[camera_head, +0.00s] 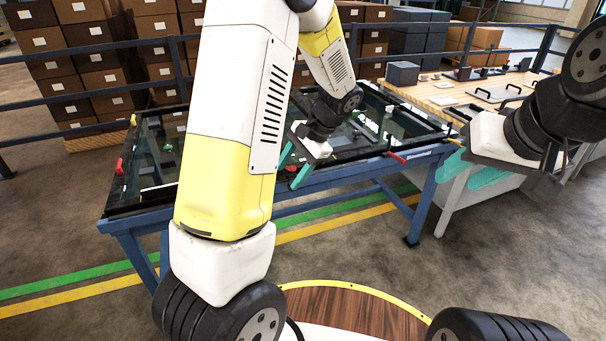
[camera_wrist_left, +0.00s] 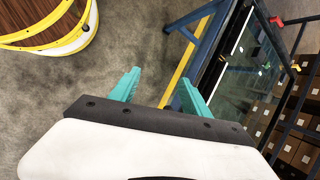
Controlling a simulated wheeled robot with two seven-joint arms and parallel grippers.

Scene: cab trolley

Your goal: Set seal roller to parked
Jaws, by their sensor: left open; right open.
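I cannot make out which part is the seal roller; my left arm covers the middle of the work area in the head view. A dark glass panel in a black frame (camera_head: 150,190) lies on a blue stand (camera_head: 135,226), with small red, yellow and green parts on it. My left gripper (camera_head: 291,168) is open and empty, held over or just in front of the panel's near edge. The left wrist view shows its two teal fingers (camera_wrist_left: 161,76) apart over the floor beside the stand. My right gripper (camera_head: 471,171) is open and empty at the right, near the wooden bench.
A red handle (camera_head: 397,157) sticks out at the panel's near edge. A wooden-topped bench (camera_head: 425,92) with a grey box (camera_head: 402,73) and metal fixtures stands at the right. A dark railing (camera_head: 80,49) and stacked cartons stand behind.

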